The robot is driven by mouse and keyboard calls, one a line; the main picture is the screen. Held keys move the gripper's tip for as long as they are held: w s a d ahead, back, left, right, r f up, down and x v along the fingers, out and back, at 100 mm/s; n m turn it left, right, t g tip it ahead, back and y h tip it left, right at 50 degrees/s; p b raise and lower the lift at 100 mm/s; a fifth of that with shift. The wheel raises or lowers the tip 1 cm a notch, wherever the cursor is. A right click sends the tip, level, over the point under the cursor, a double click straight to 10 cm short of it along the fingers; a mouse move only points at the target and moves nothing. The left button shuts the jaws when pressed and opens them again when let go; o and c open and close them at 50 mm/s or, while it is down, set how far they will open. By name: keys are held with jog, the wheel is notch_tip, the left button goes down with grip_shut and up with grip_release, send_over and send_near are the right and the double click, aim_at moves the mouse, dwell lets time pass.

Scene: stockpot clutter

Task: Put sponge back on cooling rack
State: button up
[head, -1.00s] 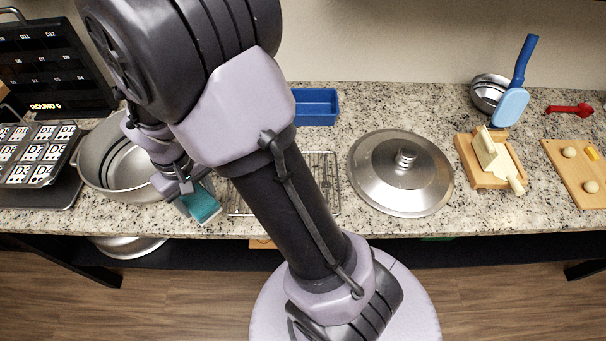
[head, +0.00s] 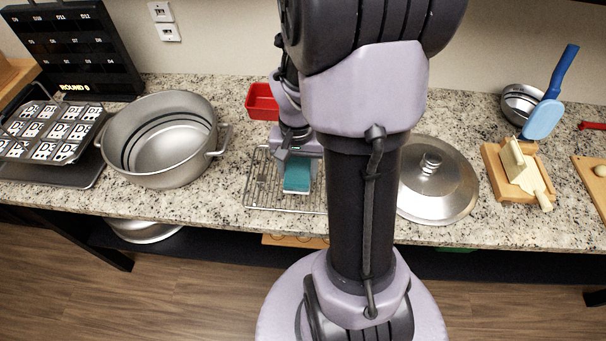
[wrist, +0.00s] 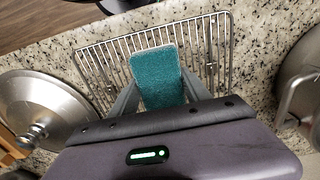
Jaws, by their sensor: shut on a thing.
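The sponge (head: 298,175) is teal with a pale underside. My gripper (head: 297,160) is shut on it, and in the head view it is over the cooling rack (head: 258,192). In the wrist view the sponge (wrist: 156,76) sits between the two fingers of my gripper (wrist: 157,90), with the wire bars of the rack (wrist: 215,50) around and behind it. I cannot tell whether the sponge touches the bars. My arm hides the right part of the rack in the head view.
A large stockpot (head: 160,140) stands left of the rack, its handle pointing toward it. The metal lid (head: 437,185) lies to the right, beyond my arm. A red bin (head: 262,101) is behind the rack. The counter's front edge is close to the rack.

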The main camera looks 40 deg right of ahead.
aim_at(303, 172)
jog(key=shift+w+d+f, duration=0.15)
jog(key=shift+w+d, duration=0.05)
jog(key=shift+d, duration=0.7)
jog(key=shift+d+f, duration=0.2)
jog(key=shift+d, duration=0.05)
jog(key=shift+f+b, duration=1.05)
jog(key=shift+f, duration=0.45)
jog(key=shift+f, duration=0.15)
jog(key=o, duration=1.2)
